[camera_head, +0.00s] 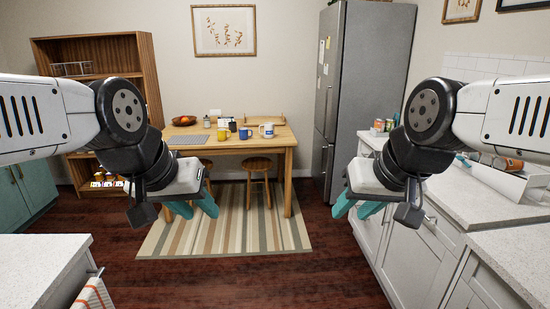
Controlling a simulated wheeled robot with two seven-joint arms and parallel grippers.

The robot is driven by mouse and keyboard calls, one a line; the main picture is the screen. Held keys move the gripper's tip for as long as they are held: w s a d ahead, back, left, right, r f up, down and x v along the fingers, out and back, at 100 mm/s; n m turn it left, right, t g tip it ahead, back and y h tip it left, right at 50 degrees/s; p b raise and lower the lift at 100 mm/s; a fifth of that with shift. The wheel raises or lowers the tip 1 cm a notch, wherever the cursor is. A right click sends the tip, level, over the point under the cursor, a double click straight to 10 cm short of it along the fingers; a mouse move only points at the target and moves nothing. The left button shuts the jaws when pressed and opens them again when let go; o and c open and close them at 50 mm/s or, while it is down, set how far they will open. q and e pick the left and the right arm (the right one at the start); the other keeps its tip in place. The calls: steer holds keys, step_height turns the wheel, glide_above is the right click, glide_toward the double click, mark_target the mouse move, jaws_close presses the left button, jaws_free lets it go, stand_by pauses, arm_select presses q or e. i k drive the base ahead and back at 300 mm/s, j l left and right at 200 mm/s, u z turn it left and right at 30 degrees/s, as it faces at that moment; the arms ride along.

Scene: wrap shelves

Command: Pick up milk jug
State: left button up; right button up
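I cannot make out a milk jug for sure. A small white jug or mug (267,130) with a dark mark stands on the wooden table at the far side of the room; it is too small to tell which. My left gripper (196,208) has teal fingers, which look apart and empty, and hangs in the air well in front of the table. My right gripper (357,208) also has teal fingers that look apart and empty. It hangs in front of the right counter. Neither gripper touches anything.
The wooden table (245,144) bears yellow and blue mugs and a fruit bowl (184,121). Stools stand under it, on a striped rug (235,225). A grey fridge (365,75) stands behind right. White counters (455,200) line the right. Dark floor between is free.

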mark_target(269, 129)
steer(key=i+u, duration=0.1)
steer(key=i, duration=0.95)
steer(key=i+l, duration=0.1)
steer(key=i, duration=0.9)
steer(key=i+j+u, duration=0.15)
steer(key=i, duration=0.75)
steer(key=i+j+u, duration=0.15)
steer(key=i, duration=0.8)
steer(key=i+j+z, duration=0.15)
steer(key=i, duration=0.25)
steer(key=i+j+z, duration=0.15)
steer(key=i, duration=0.2)
